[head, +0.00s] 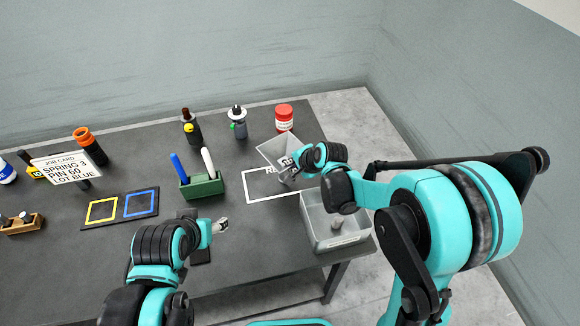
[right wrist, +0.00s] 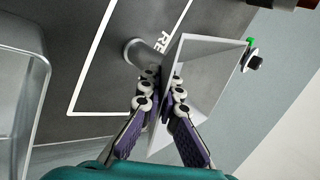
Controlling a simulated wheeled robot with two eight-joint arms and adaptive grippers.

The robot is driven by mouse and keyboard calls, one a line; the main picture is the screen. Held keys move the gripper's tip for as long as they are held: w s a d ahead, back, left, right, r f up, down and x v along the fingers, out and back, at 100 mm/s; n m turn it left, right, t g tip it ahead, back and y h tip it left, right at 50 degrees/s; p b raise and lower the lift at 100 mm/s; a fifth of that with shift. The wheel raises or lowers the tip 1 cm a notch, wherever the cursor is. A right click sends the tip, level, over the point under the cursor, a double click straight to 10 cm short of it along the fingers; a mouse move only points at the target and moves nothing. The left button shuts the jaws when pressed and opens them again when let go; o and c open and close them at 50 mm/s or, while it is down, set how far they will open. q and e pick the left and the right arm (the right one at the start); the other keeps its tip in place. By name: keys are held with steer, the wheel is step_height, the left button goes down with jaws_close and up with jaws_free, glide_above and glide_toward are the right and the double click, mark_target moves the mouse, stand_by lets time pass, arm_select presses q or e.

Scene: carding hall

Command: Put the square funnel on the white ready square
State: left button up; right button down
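The square funnel (head: 276,148), pale grey and see-through, is tilted over the white-outlined ready square (head: 247,188) on the dark table. In the right wrist view the funnel (right wrist: 215,55) has its wide mouth to the right and its spout to the left, over the square's outline (right wrist: 92,62). My right gripper (right wrist: 163,88) has its fingers closed on the funnel's wall near the spout; it also shows in the head view (head: 295,163). I cannot tell whether the spout touches the table. My left gripper (head: 221,226) is low at the front, away from the funnel; its finger opening is unclear.
A grey metal bin (head: 318,238) with a small grey piece inside stands just right of the square. A green pen holder (head: 203,187) is to the left. A red-lidded jar (head: 284,118) and two bottles stand behind. Yellow and blue framed pads (head: 120,222) lie farther left.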

steer(key=shift+f, duration=0.1)
steer(key=c, duration=1.7)
jaws_free()
